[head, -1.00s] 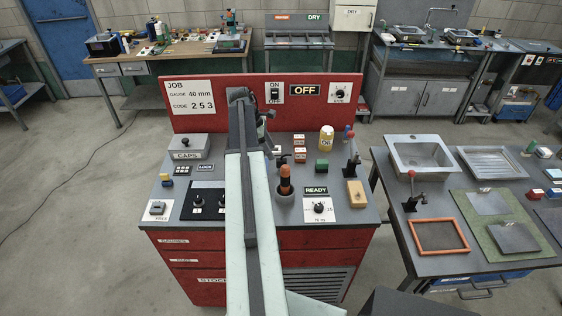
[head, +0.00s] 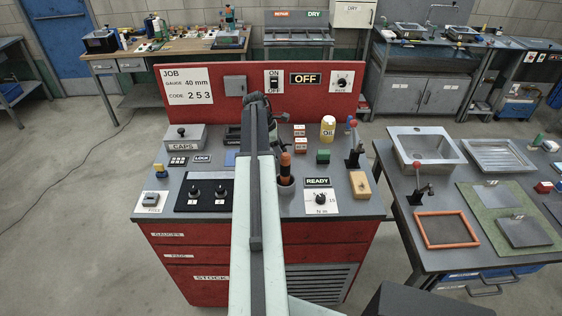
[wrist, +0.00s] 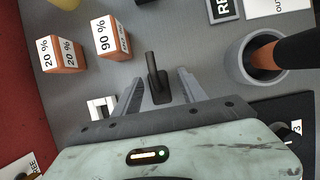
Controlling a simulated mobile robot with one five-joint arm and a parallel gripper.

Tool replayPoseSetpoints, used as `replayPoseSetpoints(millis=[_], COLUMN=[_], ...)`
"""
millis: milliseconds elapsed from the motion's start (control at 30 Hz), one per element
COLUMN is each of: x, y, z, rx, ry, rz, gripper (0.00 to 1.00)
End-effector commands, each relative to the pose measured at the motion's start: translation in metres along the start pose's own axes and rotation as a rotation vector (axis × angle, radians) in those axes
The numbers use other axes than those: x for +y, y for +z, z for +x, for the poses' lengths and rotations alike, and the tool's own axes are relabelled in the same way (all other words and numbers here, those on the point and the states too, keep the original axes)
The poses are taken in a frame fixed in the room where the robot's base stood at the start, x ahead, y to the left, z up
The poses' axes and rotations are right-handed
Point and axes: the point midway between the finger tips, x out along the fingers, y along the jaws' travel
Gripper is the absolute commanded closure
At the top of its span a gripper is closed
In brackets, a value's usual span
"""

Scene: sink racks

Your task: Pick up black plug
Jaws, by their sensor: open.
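A small black upright piece with a flat dark base, which looks like the black plug (wrist: 152,66), stands on the grey bench top in the wrist view. My gripper (wrist: 160,88) is open, with one finger on either side of the piece's lower part. Nothing is visibly clamped, and I cannot tell whether a finger touches it. In the head view my gripper (head: 270,128) is over the red bench, right of the caps box. My arm hides much of the bench middle there, and the plug is not clear.
Two orange-and-white percent blocks (wrist: 113,38) stand left of the plug in the wrist view. A grey cup (wrist: 248,62) with an orange-handled tool is to the right. A red back panel (head: 205,115) rises behind the bench. A red-knobbed lever (head: 354,150) stands at the bench's right.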

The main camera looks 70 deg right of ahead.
Motion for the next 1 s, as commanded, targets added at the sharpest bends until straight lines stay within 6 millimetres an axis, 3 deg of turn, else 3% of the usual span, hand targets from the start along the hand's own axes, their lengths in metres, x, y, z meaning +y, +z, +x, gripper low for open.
replayPoseSetpoints(millis=[100, 300, 667, 867, 1000], x=[0.0, 0.0, 0.0, 0.0, 0.0], y=[0.001, 0.0, 0.002, 0.013, 0.025], z=[-0.002, -0.002, -0.007, -0.035, -0.063], rx=[0.0, 0.0, 0.0, 0.0, 0.0], ry=[0.0, 0.0, 0.0, 0.0, 0.0], rz=[0.0, 0.0, -0.001, -0.001, -0.001], gripper=[0.51, 1.0, 1.0, 1.0, 1.0])
